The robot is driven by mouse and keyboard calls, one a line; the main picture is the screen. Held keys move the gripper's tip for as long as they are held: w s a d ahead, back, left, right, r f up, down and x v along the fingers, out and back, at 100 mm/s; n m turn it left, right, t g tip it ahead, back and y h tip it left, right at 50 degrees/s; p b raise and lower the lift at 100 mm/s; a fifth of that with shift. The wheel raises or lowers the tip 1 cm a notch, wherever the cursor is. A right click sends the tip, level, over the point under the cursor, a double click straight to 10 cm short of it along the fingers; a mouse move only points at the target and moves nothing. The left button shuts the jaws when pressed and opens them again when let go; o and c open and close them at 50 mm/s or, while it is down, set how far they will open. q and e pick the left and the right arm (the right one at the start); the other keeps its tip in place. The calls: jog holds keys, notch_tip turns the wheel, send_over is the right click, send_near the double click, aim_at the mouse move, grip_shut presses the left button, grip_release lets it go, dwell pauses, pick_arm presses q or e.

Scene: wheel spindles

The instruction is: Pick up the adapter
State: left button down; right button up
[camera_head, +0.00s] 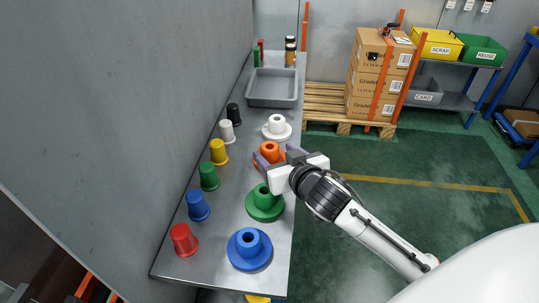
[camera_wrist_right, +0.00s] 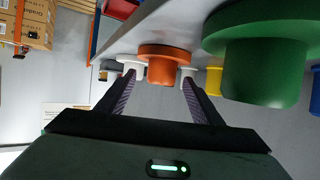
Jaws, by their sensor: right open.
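Several flanged, hollow-topped pieces stand in a row on the metal table (camera_head: 222,270); which is the adapter is not marked. In the head view they are white (camera_head: 277,126), orange (camera_head: 270,148), green (camera_head: 264,204) and blue (camera_head: 249,249). My right gripper (camera_head: 278,156) is open at the orange piece, its fingers on either side of it. The gripper and arm hide the orange piece's lower part. In the right wrist view the orange piece (camera_wrist_right: 168,66) lies between and just ahead of the open fingers (camera_wrist_right: 158,78), with the green piece (camera_wrist_right: 262,45) close by. My left gripper is not in view.
A row of tapered cups, including black (camera_head: 233,114), yellow (camera_head: 218,152) and red (camera_head: 184,240), stands along the wall side. A grey tray (camera_head: 250,98) and small bottles (camera_head: 290,52) are at the far end. Stacked boxes (camera_head: 378,75) stand on a pallet beyond the table.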

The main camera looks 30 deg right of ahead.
aim_at(273, 152)
jog(key=shift+x, duration=2)
jog(key=shift+a+r, duration=0.1)
jog(key=c, duration=1.2)
